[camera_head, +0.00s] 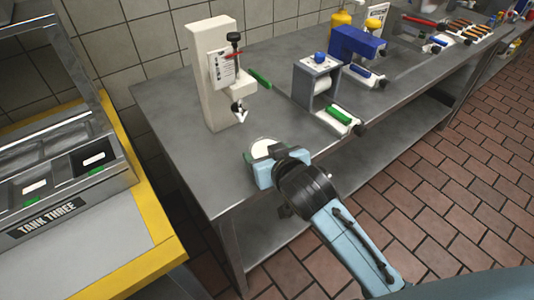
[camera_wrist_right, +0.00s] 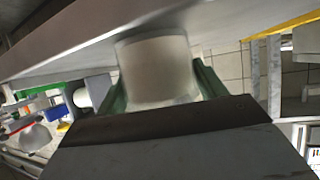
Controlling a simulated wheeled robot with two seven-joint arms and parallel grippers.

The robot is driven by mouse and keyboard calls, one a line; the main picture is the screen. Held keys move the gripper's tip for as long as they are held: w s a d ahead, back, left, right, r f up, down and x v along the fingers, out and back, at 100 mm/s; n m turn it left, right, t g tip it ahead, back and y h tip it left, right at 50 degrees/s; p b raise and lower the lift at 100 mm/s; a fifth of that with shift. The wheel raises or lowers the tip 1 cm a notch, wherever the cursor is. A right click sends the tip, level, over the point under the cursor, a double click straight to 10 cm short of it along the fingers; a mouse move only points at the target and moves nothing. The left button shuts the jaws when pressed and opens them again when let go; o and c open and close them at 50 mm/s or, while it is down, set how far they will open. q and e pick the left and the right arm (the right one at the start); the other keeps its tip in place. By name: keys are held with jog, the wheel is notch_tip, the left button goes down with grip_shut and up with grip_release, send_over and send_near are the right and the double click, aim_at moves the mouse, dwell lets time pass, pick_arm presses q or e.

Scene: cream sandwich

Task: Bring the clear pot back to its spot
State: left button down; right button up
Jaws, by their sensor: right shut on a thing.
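The clear pot (camera_head: 263,146) is a small pale round pot near the front edge of the grey steel table (camera_head: 190,130). My right gripper (camera_head: 256,163) is shut on it from the front side. In the right wrist view the pot (camera_wrist_right: 157,70) sits between the two green fingers of the right gripper (camera_wrist_right: 160,88). I cannot tell whether its base touches the tabletop. The arm hides part of the pot in the head view. My left gripper is not in view.
A white stand with a nozzle (camera_head: 210,75) is behind the pot. A steel tray unit (camera_head: 70,165) is at left. The tabletop left of the pot is clear.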

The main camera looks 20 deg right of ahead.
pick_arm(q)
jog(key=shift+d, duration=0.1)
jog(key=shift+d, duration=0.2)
pick_arm(e)
jog(key=o, duration=1.1)
jog(key=shift+f, duration=0.1)
jog(key=shift+o, duration=0.2)
jog(key=shift+s+r, duration=0.15)
jog(key=shift+r, duration=0.05)
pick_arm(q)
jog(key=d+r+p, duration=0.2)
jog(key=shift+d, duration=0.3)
pick_arm(e)
jog(key=v, duration=1.1)
jog(key=shift+s+r, duration=0.15)
jog(key=shift+s, duration=0.15)
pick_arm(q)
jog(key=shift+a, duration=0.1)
pick_arm(e)
jog(key=shift+d, duration=0.15)
